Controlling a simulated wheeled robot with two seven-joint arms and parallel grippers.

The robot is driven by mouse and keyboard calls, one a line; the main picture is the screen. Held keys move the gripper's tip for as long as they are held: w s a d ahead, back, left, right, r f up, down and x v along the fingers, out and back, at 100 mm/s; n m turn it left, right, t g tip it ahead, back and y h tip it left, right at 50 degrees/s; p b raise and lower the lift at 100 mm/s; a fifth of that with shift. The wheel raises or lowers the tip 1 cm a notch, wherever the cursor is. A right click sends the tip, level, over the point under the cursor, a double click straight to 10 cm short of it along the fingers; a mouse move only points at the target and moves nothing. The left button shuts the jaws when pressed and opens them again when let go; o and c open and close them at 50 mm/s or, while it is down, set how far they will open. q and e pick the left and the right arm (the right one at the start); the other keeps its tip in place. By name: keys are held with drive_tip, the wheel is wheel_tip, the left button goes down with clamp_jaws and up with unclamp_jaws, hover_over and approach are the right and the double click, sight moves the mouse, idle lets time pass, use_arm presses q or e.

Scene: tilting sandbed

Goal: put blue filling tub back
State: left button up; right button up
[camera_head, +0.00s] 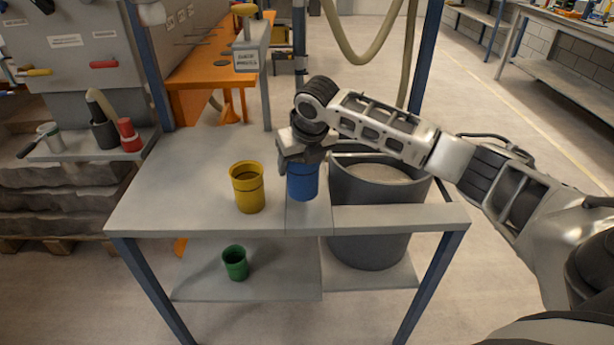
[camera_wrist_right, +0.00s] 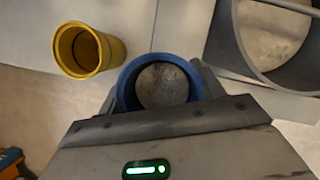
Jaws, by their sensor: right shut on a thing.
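The blue tub (camera_head: 302,184) is upright at the table's front part, right of the yellow tub. My right gripper (camera_head: 303,152) is shut on it from above, covering its upper part. I cannot tell whether its base touches the table (camera_head: 165,188). In the right wrist view the blue tub (camera_wrist_right: 128,88) shows its round rim, with a rough grey surface inside. The right gripper (camera_wrist_right: 163,112) lies against its near side there. My left gripper is not in view.
A yellow tub (camera_head: 247,188) stands left of the blue one. A green tub (camera_head: 235,262) is on the lower shelf. A large grey bin (camera_head: 368,238) holding pale material stands behind the table's narrow right strip. The table's left part is clear.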

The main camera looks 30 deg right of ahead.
sight(307, 177)
drive_tip(key=shift+w+d+f, duration=0.25)
drive_tip(key=shift+d+f, duration=0.2)
drive_tip(key=shift+f, duration=0.15)
drive_tip(key=shift+w+d+f, duration=0.25)
drive_tip(key=shift+d+f, duration=0.2)
drive_tip(key=shift+f, duration=0.1)
drive_tip(key=shift+w+d+f, duration=0.1)
drive_tip(key=shift+d+f, duration=0.1)
drive_tip(key=shift+f, duration=1.55)
drive_tip(key=shift+f, duration=0.1)
drive_tip(key=o, duration=1.4)
drive_tip(key=shift+c, duration=0.2)
drive_tip(key=v, duration=1.2)
drive_tip(key=shift+a+p, duration=0.1)
drive_tip(key=shift+p, duration=0.25)
